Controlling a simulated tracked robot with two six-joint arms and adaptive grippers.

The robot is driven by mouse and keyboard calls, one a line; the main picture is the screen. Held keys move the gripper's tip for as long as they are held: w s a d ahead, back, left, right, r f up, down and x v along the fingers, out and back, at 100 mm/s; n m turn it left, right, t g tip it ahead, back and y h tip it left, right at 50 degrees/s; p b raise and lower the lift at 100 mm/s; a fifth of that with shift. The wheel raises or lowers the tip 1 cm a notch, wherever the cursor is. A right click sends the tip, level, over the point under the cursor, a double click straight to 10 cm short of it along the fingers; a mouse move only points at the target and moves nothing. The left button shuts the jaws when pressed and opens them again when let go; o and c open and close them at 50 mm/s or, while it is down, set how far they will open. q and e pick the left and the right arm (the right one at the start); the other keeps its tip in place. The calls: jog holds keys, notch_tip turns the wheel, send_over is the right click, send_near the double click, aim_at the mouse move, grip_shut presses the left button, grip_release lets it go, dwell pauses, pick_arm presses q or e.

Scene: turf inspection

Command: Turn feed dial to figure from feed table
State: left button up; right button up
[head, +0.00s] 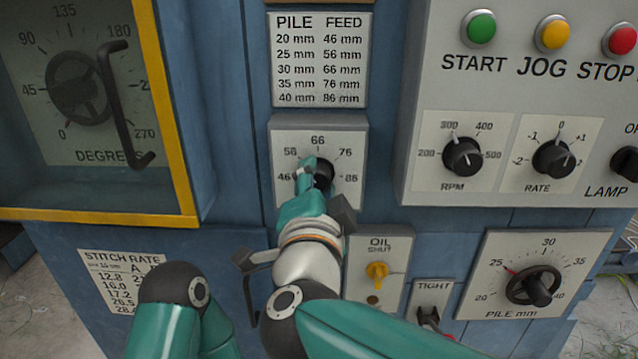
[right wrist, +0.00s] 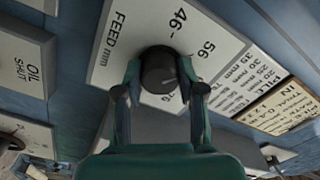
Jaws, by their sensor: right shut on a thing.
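The feed dial is a black knob (head: 323,173) on a pale plate (head: 345,135) marked 46 to 86; it also shows in the right wrist view (right wrist: 158,70). My right gripper (head: 312,168) is shut on this knob, with one finger on each side in the right wrist view (right wrist: 159,90). The gripper hides part of the dial, and I cannot read its pointer surely. The feed table (head: 320,60) above pairs pile with feed: 20-46, 25-56, 30-66, 35-76, 40-86 mm. The pile dial (head: 533,287) at lower right has its red mark near 25. My left gripper is not in view.
Below the feed dial are a yellow oil tap (head: 376,274) and a TIGHT lever (head: 430,317). At right, a grey panel (head: 425,95) carries START, JOG and STOP buttons and several knobs. At left, a yellow-framed recess (head: 178,120) holds a degrees dial and a black handle.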

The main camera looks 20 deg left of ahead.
jog(key=o, duration=1.1)
jog(key=shift+d+f, duration=0.1)
jog(key=shift+f, duration=0.05)
jog(key=shift+o, duration=0.2)
jog(key=v, duration=0.7)
jog(key=shift+s, duration=0.2)
